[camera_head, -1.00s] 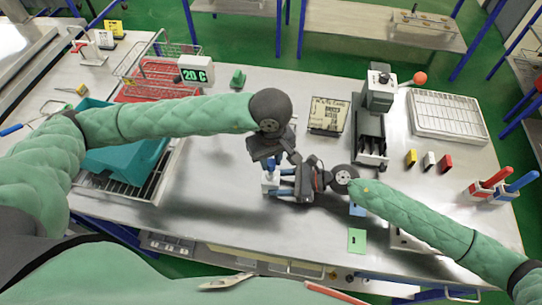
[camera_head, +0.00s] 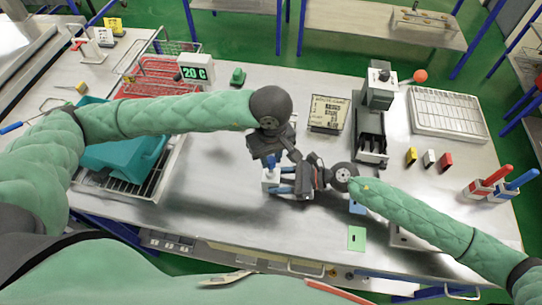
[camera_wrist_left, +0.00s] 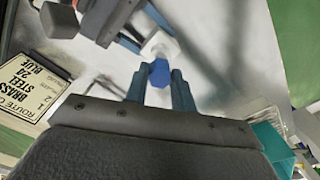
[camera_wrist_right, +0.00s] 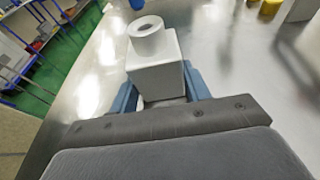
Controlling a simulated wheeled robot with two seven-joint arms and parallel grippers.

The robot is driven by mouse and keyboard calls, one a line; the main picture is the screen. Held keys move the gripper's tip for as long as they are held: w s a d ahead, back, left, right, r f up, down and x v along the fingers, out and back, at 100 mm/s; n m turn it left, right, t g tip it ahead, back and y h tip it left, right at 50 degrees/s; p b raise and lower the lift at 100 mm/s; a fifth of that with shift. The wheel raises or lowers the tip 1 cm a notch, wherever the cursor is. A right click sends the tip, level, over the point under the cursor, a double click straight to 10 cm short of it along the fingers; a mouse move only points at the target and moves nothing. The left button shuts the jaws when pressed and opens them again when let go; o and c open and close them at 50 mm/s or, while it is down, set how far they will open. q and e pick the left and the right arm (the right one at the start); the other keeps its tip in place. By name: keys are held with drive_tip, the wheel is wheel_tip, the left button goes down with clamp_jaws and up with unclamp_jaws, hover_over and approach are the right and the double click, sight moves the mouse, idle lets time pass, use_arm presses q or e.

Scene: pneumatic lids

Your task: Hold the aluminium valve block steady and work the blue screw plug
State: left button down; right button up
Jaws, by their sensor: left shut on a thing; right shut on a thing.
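The pale aluminium valve block (camera_head: 270,180) stands upright near the middle of the bench. My right gripper (camera_head: 284,182) is shut on its sides; the right wrist view shows the block (camera_wrist_right: 156,72) between the blue fingers, with a round collar on top whose opening looks empty. My left gripper (camera_head: 270,158) is above the block, shut on the blue screw plug (camera_wrist_left: 158,73). The plug is seen end-on between its fingers in the left wrist view. It appears clear of the block, since no plug shows on the collar in the right wrist view.
A route card (camera_head: 327,113) stands behind the grippers, beside a dark machine with a red-knobbed lever (camera_head: 420,77). A teal bin (camera_head: 125,155) is on the left, a grey rack (camera_head: 448,115) on the right. A green card (camera_head: 356,238) lies near the front edge. Bench left of the block is clear.

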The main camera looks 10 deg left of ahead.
use_arm(q)
drive_tip(key=shift+f, duration=1.3)
idle(0.8)
drive_tip(key=m, duration=0.6)
drive_tip(key=shift+m, duration=1.1)
drive_tip(key=m, duration=0.8)
